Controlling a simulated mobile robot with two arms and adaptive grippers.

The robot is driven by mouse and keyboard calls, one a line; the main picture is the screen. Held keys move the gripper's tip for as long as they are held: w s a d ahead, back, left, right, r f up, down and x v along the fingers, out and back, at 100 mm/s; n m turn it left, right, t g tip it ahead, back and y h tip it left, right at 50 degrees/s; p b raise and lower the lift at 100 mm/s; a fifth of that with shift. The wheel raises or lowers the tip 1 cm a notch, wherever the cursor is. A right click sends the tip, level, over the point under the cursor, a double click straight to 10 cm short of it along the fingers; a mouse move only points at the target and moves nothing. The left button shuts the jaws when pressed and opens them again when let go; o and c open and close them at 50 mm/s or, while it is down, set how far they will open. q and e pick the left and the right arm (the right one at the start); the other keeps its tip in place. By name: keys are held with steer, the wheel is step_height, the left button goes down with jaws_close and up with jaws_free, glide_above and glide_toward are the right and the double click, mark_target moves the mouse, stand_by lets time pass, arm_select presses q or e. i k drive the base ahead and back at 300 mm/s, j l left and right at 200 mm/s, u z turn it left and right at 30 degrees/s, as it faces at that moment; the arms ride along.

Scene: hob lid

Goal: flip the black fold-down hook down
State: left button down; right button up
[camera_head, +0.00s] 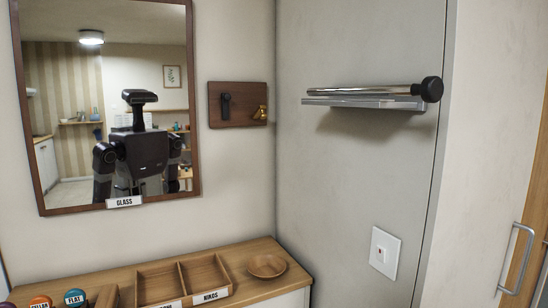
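The black fold-down hook (225,105) is on a small dark wooden board (240,122) on the wall, right of the mirror. It shows as a narrow upright black piece, wider at the top, lying close to the board. It is too small to tell whether it is folded up or down. A brass-coloured hook (260,113) is on the same board at the right. Neither of my grippers is in view, and nothing covers the hook.
A mirror (165,193) labelled GLASS reflects my body. Below stands a wooden counter (250,255) with a divided tray (205,272), a bowl (266,266) and coloured labelled knobs (75,297). A metal rack with a black knob (432,89) juts from the grey panel. The air before the board is clear.

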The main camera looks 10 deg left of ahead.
mark_target(225, 97)
steer(key=i+j, duration=0.5)
steer(key=j, duration=0.25)
steer(key=i+j, duration=0.2)
steer(key=j, duration=0.15)
steer(key=i+j, duration=0.25)
steer(key=j, duration=0.15)
steer(key=z, duration=0.05)
